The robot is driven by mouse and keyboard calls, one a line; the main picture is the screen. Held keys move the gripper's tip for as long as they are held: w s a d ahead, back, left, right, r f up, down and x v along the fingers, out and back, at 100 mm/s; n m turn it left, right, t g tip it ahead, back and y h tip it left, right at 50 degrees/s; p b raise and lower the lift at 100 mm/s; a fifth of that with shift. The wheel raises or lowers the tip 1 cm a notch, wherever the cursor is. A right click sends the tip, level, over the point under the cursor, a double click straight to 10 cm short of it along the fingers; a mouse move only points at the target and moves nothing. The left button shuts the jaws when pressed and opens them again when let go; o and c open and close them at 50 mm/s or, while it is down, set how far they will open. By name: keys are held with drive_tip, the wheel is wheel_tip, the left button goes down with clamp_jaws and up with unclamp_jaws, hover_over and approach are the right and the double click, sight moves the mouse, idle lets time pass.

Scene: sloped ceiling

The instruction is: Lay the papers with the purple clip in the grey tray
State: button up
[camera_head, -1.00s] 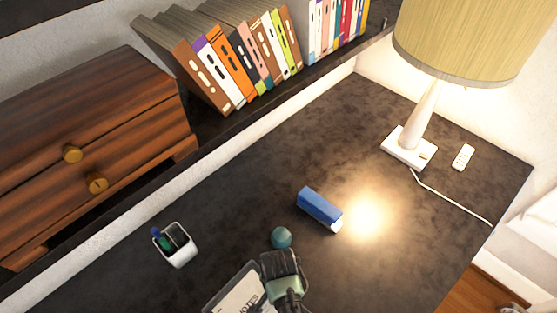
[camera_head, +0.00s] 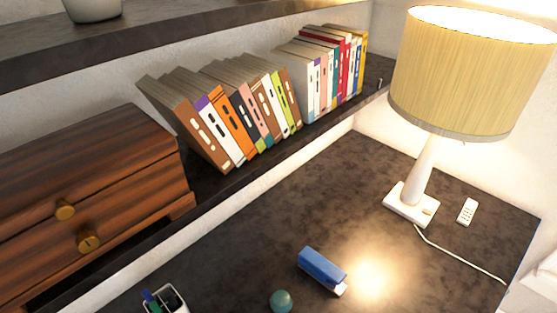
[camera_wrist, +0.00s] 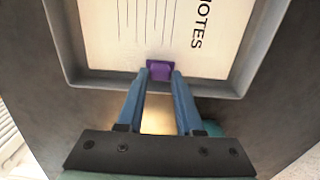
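The papers (camera_wrist: 130,25), white with printed lines and the word NOTES, fill the top of the wrist view. The purple clip (camera_wrist: 160,70) is at their near edge. My gripper (camera_wrist: 160,73) has one blue finger against each side of the clip, with no visible gap, and appears shut on it. The grey tray (camera_wrist: 256,50) shows its rim around the near and side edges of the papers. The papers lie within the rim's outline; I cannot tell whether they touch the tray floor. My gripper and the tray are out of the head view.
A blue-and-white block (camera_head: 321,270), a teal ball (camera_head: 281,301) and a pen cup (camera_head: 172,300) stand on the dark desk. A lamp (camera_head: 411,202) and a white remote (camera_head: 467,211) are at the right. Books (camera_head: 225,120) and a wooden drawer box (camera_head: 90,190) line the shelf.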

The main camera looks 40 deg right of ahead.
drive_tip(key=o, duration=0.4)
wheel_tip(320, 180, up, 13)
idle(0.5)
drive_tip(key=shift+s, duration=0.1)
idle(0.6)
